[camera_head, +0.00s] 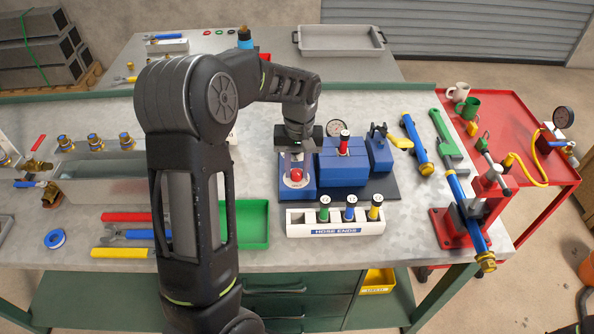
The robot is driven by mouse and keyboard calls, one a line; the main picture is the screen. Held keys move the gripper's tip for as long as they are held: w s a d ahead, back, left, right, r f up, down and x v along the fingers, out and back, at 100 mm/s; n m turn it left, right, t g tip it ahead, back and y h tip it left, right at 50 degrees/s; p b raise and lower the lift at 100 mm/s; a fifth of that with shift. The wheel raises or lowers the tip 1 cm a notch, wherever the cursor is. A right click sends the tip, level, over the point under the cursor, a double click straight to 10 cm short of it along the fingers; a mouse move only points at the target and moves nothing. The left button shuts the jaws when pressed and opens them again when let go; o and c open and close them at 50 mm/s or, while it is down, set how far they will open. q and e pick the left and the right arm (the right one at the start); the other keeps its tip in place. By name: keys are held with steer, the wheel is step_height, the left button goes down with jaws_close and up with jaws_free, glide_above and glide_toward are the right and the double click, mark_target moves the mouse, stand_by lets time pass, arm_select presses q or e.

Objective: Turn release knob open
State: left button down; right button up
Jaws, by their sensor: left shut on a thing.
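The blue pump unit (343,168) stands on the grey workbench, with a sloped panel at its left end. A red round button (297,174) shows on that panel. My left gripper (296,150) comes down from above at the back of the panel, just behind the red button and apart from it. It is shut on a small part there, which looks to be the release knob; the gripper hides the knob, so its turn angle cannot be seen. A pressure gauge (336,128) stands behind the unit. My right gripper is not in view.
A white hose-ends rack (303,219) with coloured fittings stands in front of the unit. A green tray (252,226) lies left of it. A red clamp stand (461,225) with a blue hose is at the right. My left arm covers the bench's middle left.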

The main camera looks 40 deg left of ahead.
mark_target(296, 171)
arm_select(q)
steer(key=n, duration=0.5)
steer(key=shift+a+n+b, duration=0.1)
steer(key=shift+n+b, duration=0.25)
steer(key=shift+n, duration=0.05)
steer(key=n, duration=0.5)
steer(key=shift+n, duration=0.4)
steer(key=c, duration=1.1)
jaws_free()
steer(key=shift+r, duration=0.1)
step_height(296, 171, up, 8)
steer(key=shift+f+b, duration=0.2)
steer(key=shift+b, duration=0.1)
